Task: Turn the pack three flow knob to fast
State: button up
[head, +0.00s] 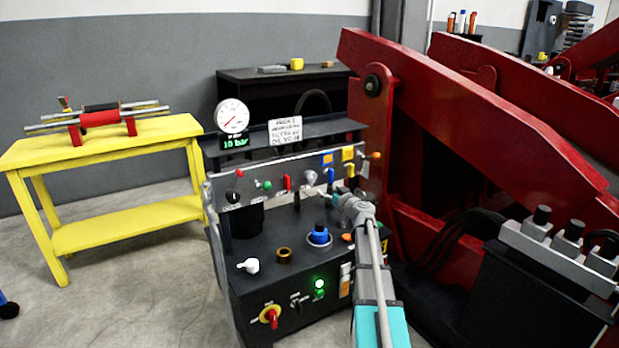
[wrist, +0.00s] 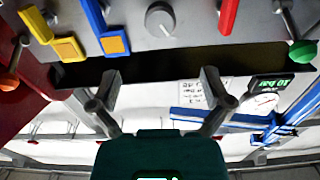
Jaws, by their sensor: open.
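A control panel (head: 245,192) stands upright at the back of a dark console. A round grey knob (head: 310,177) with a marker line sits on it between a red lever and a blue lever. The knob also shows in the wrist view (wrist: 160,18), at the top and roughly centred between my fingers. No label naming pack three or fast is readable. My gripper (head: 338,199) is open and empty in front of the panel, right of the grey knob in the head view. In the wrist view my open fingers (wrist: 160,80) are apart from the knob.
Close by on the panel are a red lever (head: 287,182), a blue lever (head: 331,174), a yellow lever (head: 350,170) and a green-ended lever (head: 267,185). A blue knob (head: 319,235) stands on the console top. A red machine frame (head: 450,100) rises at the right.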

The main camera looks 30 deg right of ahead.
aim_at(313, 179)
jog(key=w, duration=1.3)
jog(key=shift+w+a, duration=0.25)
jog(key=c, duration=1.1)
jog(key=shift+m, duration=0.4)
jog(key=shift+c, duration=0.2)
jog(key=m, duration=1)
jog(key=shift+d+m, duration=0.1)
jog(key=shift+m, duration=0.3)
jog(key=m, duration=0.6)
jog(key=shift+f, duration=0.1)
jog(key=m, duration=0.5)
jog(key=shift+m, duration=0.4)
